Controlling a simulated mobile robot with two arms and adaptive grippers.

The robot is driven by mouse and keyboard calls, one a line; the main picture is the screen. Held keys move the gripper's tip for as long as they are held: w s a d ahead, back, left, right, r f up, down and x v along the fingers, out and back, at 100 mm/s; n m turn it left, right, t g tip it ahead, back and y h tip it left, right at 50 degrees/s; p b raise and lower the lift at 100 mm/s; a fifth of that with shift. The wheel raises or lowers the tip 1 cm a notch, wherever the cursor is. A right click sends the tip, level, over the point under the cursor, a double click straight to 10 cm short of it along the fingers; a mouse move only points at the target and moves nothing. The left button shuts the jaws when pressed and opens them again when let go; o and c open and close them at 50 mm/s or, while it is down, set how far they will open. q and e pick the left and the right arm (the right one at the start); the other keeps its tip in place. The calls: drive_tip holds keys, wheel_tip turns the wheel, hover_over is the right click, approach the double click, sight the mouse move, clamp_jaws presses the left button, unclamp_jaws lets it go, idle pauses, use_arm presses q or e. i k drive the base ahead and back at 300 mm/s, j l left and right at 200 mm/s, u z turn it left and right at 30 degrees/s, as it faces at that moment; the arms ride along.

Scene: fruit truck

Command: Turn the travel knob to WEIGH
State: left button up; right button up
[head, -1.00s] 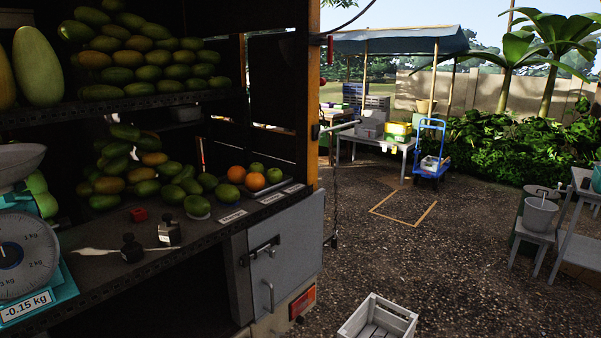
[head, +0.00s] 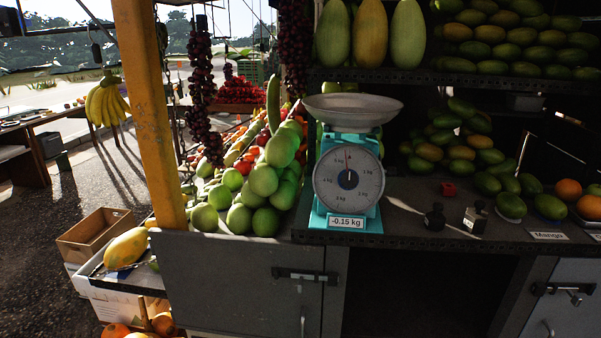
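A teal dial scale (head: 346,216) with a wide steel pan (head: 352,110) stands on the truck's counter, left of the middle shelves. Its round white dial (head: 348,178) faces me, and the label on its base reads -0.15 kg. I cannot make out a travel knob or the word WEIGH on the scale from here. Neither of my grippers is in view.
A black weight (head: 434,217), a silver-and-black weight (head: 476,217) and a small red object (head: 448,189) sit right of the scale. Green round fruit (head: 264,180) is heaped close on its left. A yellow post (head: 150,110) rises at the left, and grey cabinet doors (head: 235,280) are below.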

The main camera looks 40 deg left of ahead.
sight(391, 171)
drive_tip(key=u, duration=1.15)
drive_tip(key=i+l+u, duration=0.2)
drive_tip(key=l, duration=0.5)
drive_tip(key=l+u, duration=0.2)
drive_tip(key=l, duration=0.45)
drive_tip(key=i+l+u, duration=0.1)
drive_tip(key=l+u, duration=0.15)
drive_tip(key=l, duration=0.5)
